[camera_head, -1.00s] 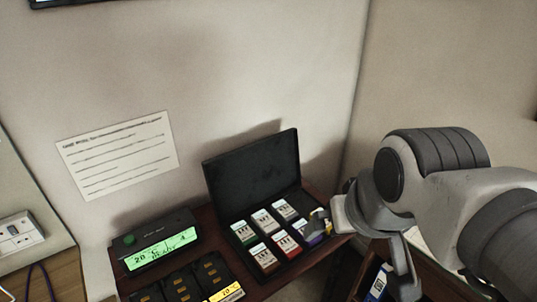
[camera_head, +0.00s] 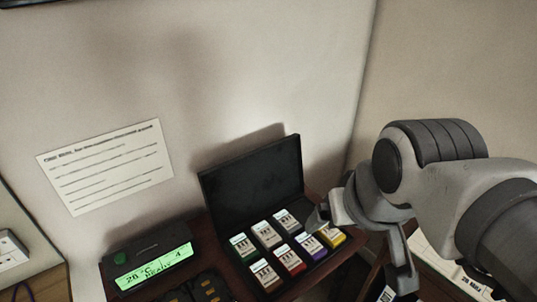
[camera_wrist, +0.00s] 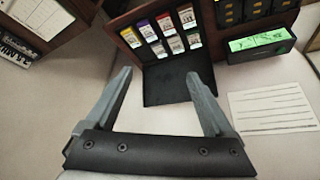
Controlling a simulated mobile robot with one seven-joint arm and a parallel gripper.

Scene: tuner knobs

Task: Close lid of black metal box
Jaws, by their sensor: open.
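The black metal box (camera_head: 243,268) stands on a brown wooden surface with several colour-labelled packs in it. Its lid (camera_head: 254,182) is up, leaning back toward the wall. In the wrist view the lid (camera_wrist: 167,84) shows its flat dark face, with the packs (camera_wrist: 163,35) in the box beyond it. My gripper (camera_head: 318,222) is at the right end of the box in the head view, in front of or above the packs there. In the wrist view my gripper (camera_wrist: 158,85) is open and empty, its fingers spread on either side of the lid in the picture. I cannot tell any contact.
A device with a green lit display (camera_head: 153,270) stands left of the box, with dark modules (camera_head: 207,288) in front of it. A lined paper (camera_head: 106,167) is on the wall behind. A wall socket (camera_head: 10,250) is at far left. The wall rises close behind the lid.

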